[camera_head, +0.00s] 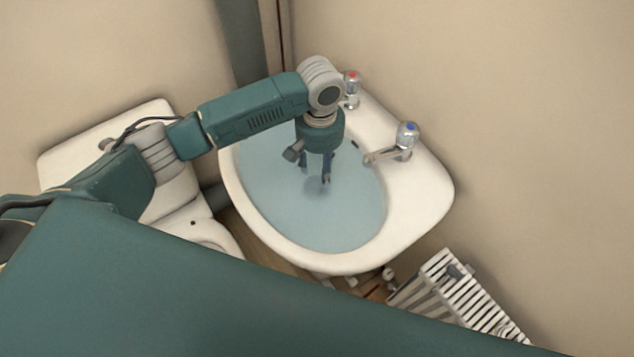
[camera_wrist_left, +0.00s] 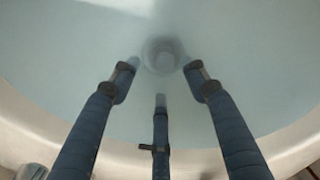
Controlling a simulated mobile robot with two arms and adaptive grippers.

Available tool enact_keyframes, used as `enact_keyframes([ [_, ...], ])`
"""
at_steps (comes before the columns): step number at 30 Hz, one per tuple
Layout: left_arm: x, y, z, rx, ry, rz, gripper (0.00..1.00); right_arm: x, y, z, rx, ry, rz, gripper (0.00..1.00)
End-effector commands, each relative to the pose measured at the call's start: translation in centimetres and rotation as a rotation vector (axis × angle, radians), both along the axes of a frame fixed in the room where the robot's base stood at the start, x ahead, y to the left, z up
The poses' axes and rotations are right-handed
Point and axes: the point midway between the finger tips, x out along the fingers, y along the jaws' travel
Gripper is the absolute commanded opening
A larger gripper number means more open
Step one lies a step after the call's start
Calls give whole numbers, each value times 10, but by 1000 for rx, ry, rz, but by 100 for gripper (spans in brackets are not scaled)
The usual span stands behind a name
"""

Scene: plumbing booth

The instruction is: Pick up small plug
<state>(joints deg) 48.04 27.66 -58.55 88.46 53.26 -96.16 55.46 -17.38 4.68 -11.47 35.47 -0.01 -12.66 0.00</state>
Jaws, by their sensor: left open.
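The small plug (camera_wrist_left: 162,56) shows in the left wrist view as a pale round shape under the water, just beyond my fingertips. In the head view a dark spot (camera_head: 316,184) below the gripper lies in the basin; I cannot tell if it is the plug or a shadow. My left gripper (camera_head: 322,178) points down over the water-filled sink (camera_head: 421,194). In the left wrist view the left gripper (camera_wrist_left: 160,85) has its blue fingers spread, with nothing between them. My right gripper is not in view.
A red-marked tap (camera_head: 351,90) and a blue-marked tap (camera_head: 406,139) stand on the sink's back rim, close to my left arm. A white toilet (camera_head: 107,134) is at the left. A white radiator (camera_head: 470,300) is at the lower right.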

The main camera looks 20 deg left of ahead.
Motion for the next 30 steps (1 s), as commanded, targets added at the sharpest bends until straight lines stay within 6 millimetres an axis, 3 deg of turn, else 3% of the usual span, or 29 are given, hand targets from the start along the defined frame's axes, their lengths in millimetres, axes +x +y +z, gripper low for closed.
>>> enact_keyframes([
  [10,0,7,-45,2,1,0,45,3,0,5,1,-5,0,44],
  [19,0,7,-52,0,-2,-1,45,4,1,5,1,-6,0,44],
  [20,0,7,-52,0,-2,-1,43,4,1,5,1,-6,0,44],
  [26,0,7,-51,0,-1,0,4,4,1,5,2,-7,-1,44],
  [30,0,7,-51,0,-2,0,0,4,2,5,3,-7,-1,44],
])
